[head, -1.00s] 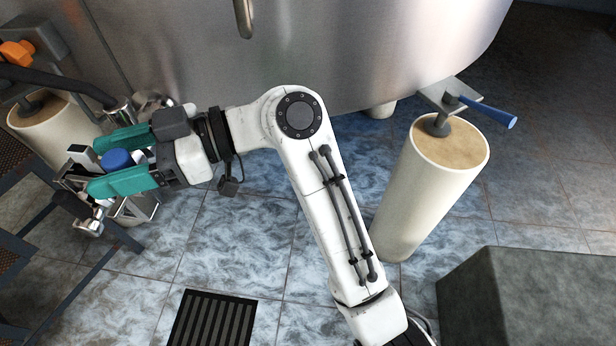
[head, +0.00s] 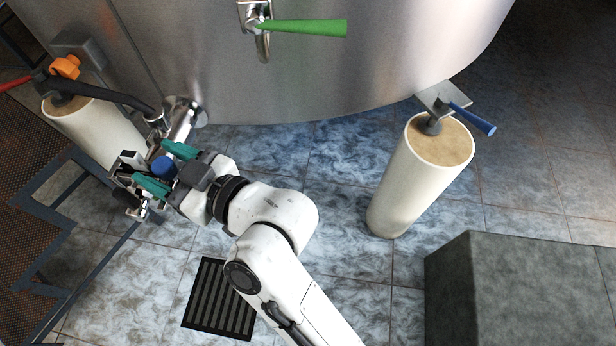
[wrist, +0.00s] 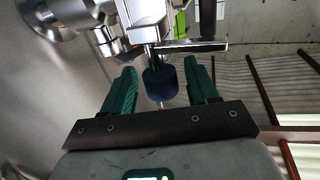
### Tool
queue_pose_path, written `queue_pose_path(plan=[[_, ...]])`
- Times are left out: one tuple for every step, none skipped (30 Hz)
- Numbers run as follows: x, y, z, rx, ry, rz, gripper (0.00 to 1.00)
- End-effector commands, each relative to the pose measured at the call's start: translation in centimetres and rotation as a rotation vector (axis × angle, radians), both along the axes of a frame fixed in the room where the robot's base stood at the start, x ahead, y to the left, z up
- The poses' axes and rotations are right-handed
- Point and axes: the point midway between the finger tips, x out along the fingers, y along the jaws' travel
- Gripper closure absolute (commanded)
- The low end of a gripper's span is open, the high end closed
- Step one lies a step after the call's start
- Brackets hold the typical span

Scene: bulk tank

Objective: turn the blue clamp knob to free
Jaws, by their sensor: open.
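The blue clamp knob (head: 163,167) sits on a metal clamp fitting (head: 130,172) on the outlet pipe at the tank's lower left. My gripper (head: 166,167) has teal fingers, one on each side of the knob. In the wrist view, the dark blue knob (wrist: 160,83) lies between the two open fingers (wrist: 163,90), with a gap on both sides. A metal bar (wrist: 190,47) crosses just beyond it. Part of the clamp is hidden behind the knob and fingers in the head view.
The steel tank (head: 350,75) fills the back. A green-handled valve (head: 310,28) hangs on its front. Cream legs stand left (head: 95,130) and right (head: 420,180). A dark railing (head: 75,200) is close left of my gripper. A grey block (head: 520,290) stands at right.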

Motion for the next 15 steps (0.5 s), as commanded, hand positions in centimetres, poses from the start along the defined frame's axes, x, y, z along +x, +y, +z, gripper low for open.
queue_pose_path(plan=[[-0.14, 0.10, 0.50, -0.004, 0.005, -0.019, 0.41], [-0.10, 0.09, 0.55, -0.003, 0.003, -0.033, 0.41], [-0.07, 0.11, 0.53, -0.003, 0.004, -0.048, 0.41], [-0.05, 0.09, 0.51, -0.004, 0.005, -0.058, 0.41], [0.00, 0.10, 0.56, -0.003, 0.003, -0.068, 0.41], [0.01, 0.17, 0.59, -0.001, 0.003, -0.077, 0.41], [0.05, 0.21, 0.59, -0.001, 0.004, -0.084, 0.41], [0.09, 0.23, 0.66, 0.000, 0.004, -0.090, 0.41], [0.11, 0.28, 0.67, 0.000, 0.004, -0.098, 0.41], [0.16, 0.33, 0.69, 0.002, 0.004, -0.103, 0.41], [0.16, 0.37, 0.71, 0.002, 0.004, -0.107, 0.41], [0.17, 0.43, 0.71, 0.002, 0.003, -0.113, 0.41], [0.17, 0.47, 0.70, 0.002, 0.003, -0.117, 0.41], [0.20, 0.49, 0.75, 0.003, 0.003, -0.121, 0.41], [0.21, 0.54, 0.71, 0.002, 0.004, -0.126, 0.41]])
